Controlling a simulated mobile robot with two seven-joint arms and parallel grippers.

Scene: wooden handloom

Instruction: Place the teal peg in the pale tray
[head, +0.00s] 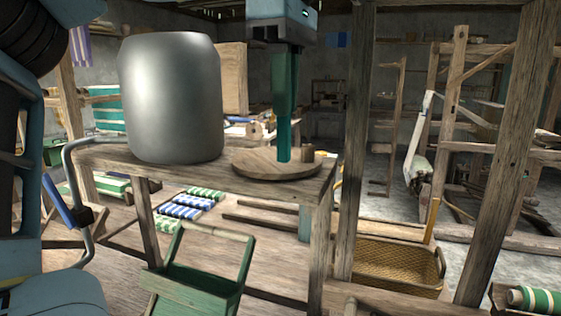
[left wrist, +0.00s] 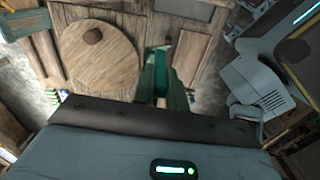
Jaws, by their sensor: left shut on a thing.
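The teal peg (head: 283,143) hangs upright below my left gripper (head: 285,108), which is shut on its upper part. In the left wrist view the peg and fingers (left wrist: 164,75) are close together, and the peg is partly hidden. A round, pale wooden tray (head: 258,168) lies on the wooden bench; it shows in the left wrist view too (left wrist: 85,65). In the head view the peg's lower end overlaps the tray. In the left wrist view the fingers appear beside the tray's right edge. I cannot tell whether the peg touches it. My right gripper is not in view.
A small brown block (head: 307,156) sits on the tray. A large grey drum (head: 172,97) stands on the bench (head: 110,157) to the left. A wooden post (head: 355,140) rises just right of the bench. A green crate (head: 195,290) and a wicker basket (head: 395,263) are below.

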